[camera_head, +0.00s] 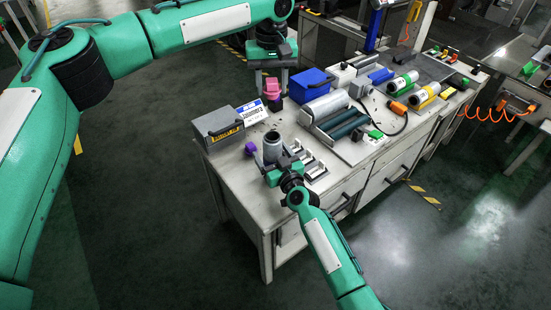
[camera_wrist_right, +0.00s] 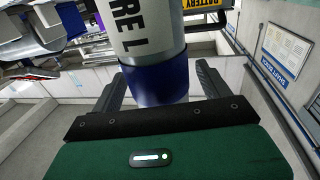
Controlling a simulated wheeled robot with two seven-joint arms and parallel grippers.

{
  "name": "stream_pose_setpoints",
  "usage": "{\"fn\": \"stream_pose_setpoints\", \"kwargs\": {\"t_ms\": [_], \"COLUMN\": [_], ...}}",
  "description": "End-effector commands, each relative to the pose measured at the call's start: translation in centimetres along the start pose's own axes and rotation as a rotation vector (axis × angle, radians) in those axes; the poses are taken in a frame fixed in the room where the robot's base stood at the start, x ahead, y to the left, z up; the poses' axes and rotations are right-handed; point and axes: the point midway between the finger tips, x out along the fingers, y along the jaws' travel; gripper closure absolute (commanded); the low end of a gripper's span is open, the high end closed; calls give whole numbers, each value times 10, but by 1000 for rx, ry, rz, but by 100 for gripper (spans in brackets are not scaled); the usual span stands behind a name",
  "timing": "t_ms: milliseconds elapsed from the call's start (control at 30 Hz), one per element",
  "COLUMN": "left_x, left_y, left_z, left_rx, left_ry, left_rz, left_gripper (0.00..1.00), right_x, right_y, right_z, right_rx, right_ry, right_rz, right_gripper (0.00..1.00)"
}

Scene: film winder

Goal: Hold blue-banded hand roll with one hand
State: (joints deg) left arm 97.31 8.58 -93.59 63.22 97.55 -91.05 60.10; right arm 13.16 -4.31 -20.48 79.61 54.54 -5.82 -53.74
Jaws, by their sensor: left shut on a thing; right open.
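The blue-banded hand roll (camera_head: 272,147) stands near the front left corner of the workbench as a short grey-white cylinder. In the right wrist view its white body with dark lettering and its blue band (camera_wrist_right: 156,82) show close up. My right gripper (camera_head: 283,163) is at the roll, open, with one finger on each side of the blue band. I cannot tell whether either finger touches it. My left gripper (camera_head: 272,72) is above the back left of the bench, pointing down, shut on a pink object (camera_head: 271,88).
A grey battery box (camera_head: 220,128) and a blue-white sign (camera_head: 252,112) stand left of the roll, with a small purple block (camera_head: 250,148). Metal holders (camera_head: 313,165) lie to its right. A blue box (camera_head: 310,86), a roller machine (camera_head: 340,122) and other rolls (camera_head: 424,97) fill the bench.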

Motion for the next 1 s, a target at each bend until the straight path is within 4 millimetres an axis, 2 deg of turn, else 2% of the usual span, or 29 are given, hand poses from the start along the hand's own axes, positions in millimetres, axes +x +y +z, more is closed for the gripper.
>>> {"fn": "stream_pose_setpoints", "kwargs": {"t_ms": [233,533,567,633,667,1000], "left_x": [0,0,0,0,0,0], "left_y": [0,0,0,0,0,0], "left_z": [0,0,0,0,0,0], "left_rx": [0,0,0,0,0,0], "left_ry": [0,0,0,0,0,0], "left_rz": [0,0,0,0,0,0], "left_gripper": [79,79,79,79,79,79], "right_x": [0,0,0,0,0,0], "right_y": [0,0,0,0,0,0], "right_z": [0,0,0,0,0,0], "right_rx": [0,-1,-1,-1,-1,-1], "right_ry": [0,0,0,0,0,0], "right_rz": [0,0,0,0,0,1], "right_gripper": [21,79,53,66,69,69]}}
